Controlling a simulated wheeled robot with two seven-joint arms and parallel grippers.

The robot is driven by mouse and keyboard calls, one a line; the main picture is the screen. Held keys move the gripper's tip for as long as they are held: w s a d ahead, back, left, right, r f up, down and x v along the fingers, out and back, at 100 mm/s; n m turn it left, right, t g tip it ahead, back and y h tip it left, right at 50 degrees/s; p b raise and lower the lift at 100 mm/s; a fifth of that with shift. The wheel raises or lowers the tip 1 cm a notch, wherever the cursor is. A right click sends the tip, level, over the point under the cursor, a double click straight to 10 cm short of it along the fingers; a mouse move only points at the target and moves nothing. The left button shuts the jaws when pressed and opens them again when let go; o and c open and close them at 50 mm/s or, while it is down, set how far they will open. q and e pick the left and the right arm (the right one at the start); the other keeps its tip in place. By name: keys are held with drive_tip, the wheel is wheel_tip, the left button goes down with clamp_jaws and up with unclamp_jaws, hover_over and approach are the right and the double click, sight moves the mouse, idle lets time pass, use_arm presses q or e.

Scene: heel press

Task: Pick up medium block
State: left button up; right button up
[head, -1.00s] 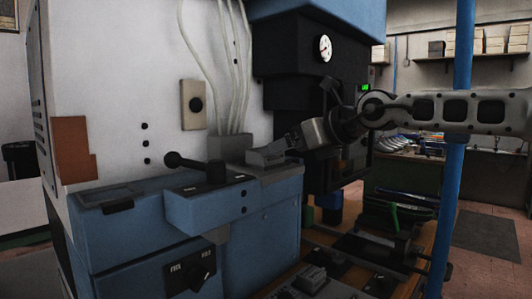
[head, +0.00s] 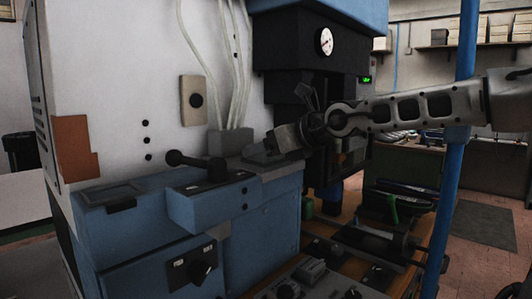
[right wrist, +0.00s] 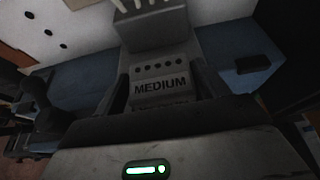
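The medium block (right wrist: 160,87) is grey, with a row of dark dots and the word MEDIUM on its face. In the head view the grey block (head: 260,156) sits on the right end of the blue machine's top, partly hidden by my right gripper (head: 284,143). In the right wrist view the block lies between my spread dark fingers (right wrist: 163,97), close to both; contact is not clear. The right gripper looks open around the block. My left gripper is not in view.
The blue machine (head: 262,215) has a black lever (head: 190,160) left of the block. A grey box with pale cables (head: 230,143) stands just behind it. The dark press (head: 290,60) rises behind my right arm. A blue post (head: 455,180) stands at right.

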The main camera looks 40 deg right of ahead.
drive_tip(key=c, duration=0.8)
drive_tip(key=shift+c, duration=0.2)
drive_tip(key=shift+r, duration=0.1)
